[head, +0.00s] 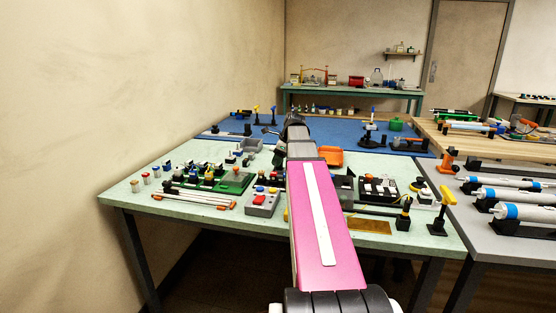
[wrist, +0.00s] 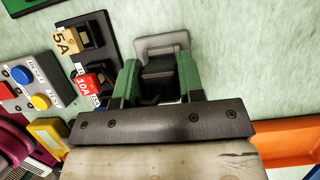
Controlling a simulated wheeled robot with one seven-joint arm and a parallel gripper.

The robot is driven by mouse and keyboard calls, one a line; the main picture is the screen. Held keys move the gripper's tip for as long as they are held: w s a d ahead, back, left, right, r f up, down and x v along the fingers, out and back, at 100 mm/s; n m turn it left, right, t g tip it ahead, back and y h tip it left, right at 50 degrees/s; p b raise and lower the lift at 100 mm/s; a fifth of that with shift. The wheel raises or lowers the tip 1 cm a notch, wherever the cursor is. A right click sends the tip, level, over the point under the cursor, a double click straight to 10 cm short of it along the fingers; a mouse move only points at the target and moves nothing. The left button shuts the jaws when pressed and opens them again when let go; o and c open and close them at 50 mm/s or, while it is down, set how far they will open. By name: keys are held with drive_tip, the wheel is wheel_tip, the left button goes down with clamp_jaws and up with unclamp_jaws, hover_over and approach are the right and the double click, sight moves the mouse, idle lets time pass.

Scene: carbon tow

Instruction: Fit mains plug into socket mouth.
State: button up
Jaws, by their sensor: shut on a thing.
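In the wrist view my gripper (wrist: 158,70) has its two green fingers closed on the sides of a dark block, which I take to be the mains plug (wrist: 158,88). Just beyond the fingertips is a light grey rounded frame (wrist: 162,42), likely the socket mouth. The plug's front lies at or close against this frame. I cannot tell whether it is inside or only in front. In the head view my own arm hides the fingers and plug.
A fuse holder with a yellow 5A block (wrist: 68,41) and a red 10A block (wrist: 86,84) stands left of the fingers. A button box (wrist: 30,88) is further left. An orange bin (wrist: 285,142) is at right. The pale green tabletop (wrist: 255,60) is clear at upper right.

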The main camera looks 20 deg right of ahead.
drive_tip(key=shift+f, duration=0.8)
drive_tip(key=o, duration=1)
drive_tip(key=v, duration=1)
drive_tip(key=shift+d+r, duration=0.1)
drive_tip(key=shift+r, duration=0.3)
drive_tip(key=shift+s, duration=0.15)
